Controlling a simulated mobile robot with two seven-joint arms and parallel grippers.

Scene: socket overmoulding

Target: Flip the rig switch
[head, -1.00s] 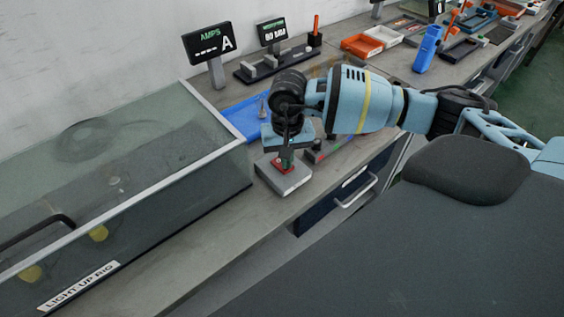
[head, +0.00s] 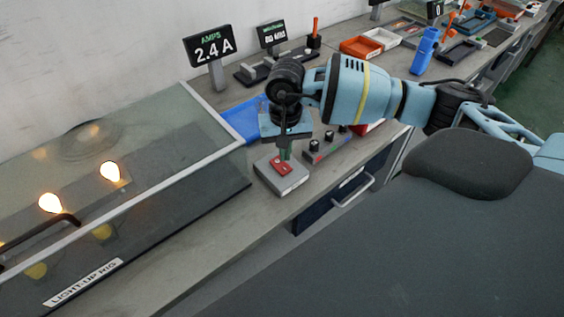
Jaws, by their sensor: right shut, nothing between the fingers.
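The rig switch is a red rocker (head: 281,166) on a grey box (head: 288,184) on the bench, in the middle of the head view. My right gripper (head: 284,154) points down just above the red rocker, shut and empty. Whether its tips touch the rocker I cannot tell. The light-up rig (head: 150,215) is to the left under a clear cover. Two bulbs in it glow, one bulb (head: 110,171) at the back and one bulb (head: 50,204) at the left. The amps display (head: 213,47) reads 2.4 A. My left gripper is not in view.
A blue tray (head: 238,122) lies behind the switch box. A small panel with black knobs (head: 325,148) is just right of it. Bare bench lies in front of the box.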

